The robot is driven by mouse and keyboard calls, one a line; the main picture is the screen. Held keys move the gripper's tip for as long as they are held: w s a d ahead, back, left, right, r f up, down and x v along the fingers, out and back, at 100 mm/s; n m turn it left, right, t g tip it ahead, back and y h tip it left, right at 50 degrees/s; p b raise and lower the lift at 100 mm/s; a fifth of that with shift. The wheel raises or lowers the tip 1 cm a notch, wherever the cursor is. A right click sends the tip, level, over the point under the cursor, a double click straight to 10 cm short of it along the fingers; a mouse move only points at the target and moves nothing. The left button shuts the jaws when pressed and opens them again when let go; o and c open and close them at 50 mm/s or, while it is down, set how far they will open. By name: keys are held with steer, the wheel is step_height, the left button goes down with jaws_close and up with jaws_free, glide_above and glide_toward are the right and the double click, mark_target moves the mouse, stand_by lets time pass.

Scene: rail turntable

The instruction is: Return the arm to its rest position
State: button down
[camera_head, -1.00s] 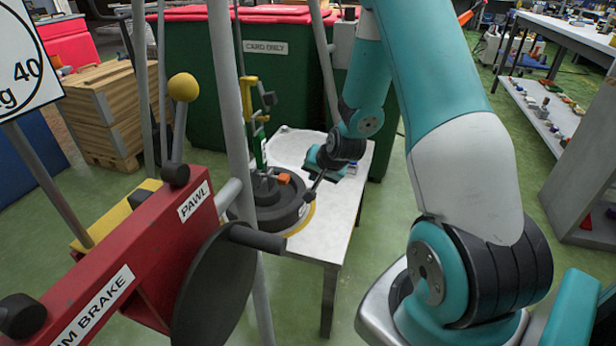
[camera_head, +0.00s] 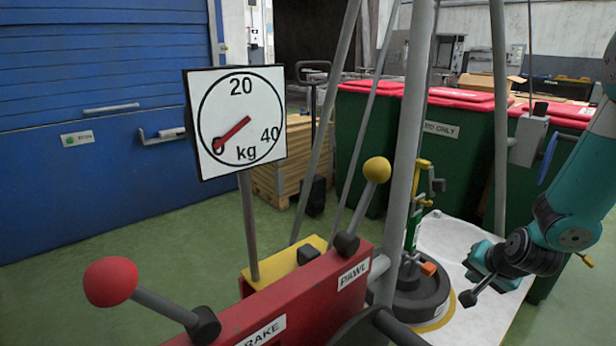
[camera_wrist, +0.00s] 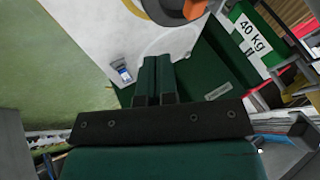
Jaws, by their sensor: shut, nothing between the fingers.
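My gripper (camera_wrist: 155,75) shows in the wrist view with its two dark green fingers together and nothing between them. In the head view my teal arm reaches in from the right edge. Its gripper end (camera_head: 480,260) is over the white table, to the right of the dark round turntable (camera_head: 420,298). The fingertips are hard to make out there. I cannot tell how far above the table the gripper is. A dark lever with a round knob (camera_head: 467,298) shows just below it.
A red lever stand (camera_head: 300,300) with red and yellow knobs is in front, left of the table (camera_head: 490,312). A dial (camera_head: 237,120) reads near 0 kg. Grey poles (camera_head: 410,150) rise beside the turntable. Green bins (camera_head: 455,160) stand behind. Green floor is open at left.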

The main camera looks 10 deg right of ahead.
steer(key=s+a+r+n+g+y, duration=0.2)
steer(key=s+a+r+n, duration=0.45)
steer(key=a, duration=0.35)
steer(key=s+a+r+n+g+y, duration=0.1)
steer(key=s+a+r+n+g, duration=0.2)
steer(key=s+a+r+n, duration=0.5)
steer(key=s+a+r+n+g+y, duration=0.25)
steer(key=s+a+r, duration=0.3)
steer(key=a, duration=0.65)
step_height(320, 180, up, 18)
steer(key=s+p, duration=0.1)
steer(key=p, duration=1.8)
steer(key=shift+s+a+r+n, duration=0.25)
steer(key=shift+n, duration=0.05)
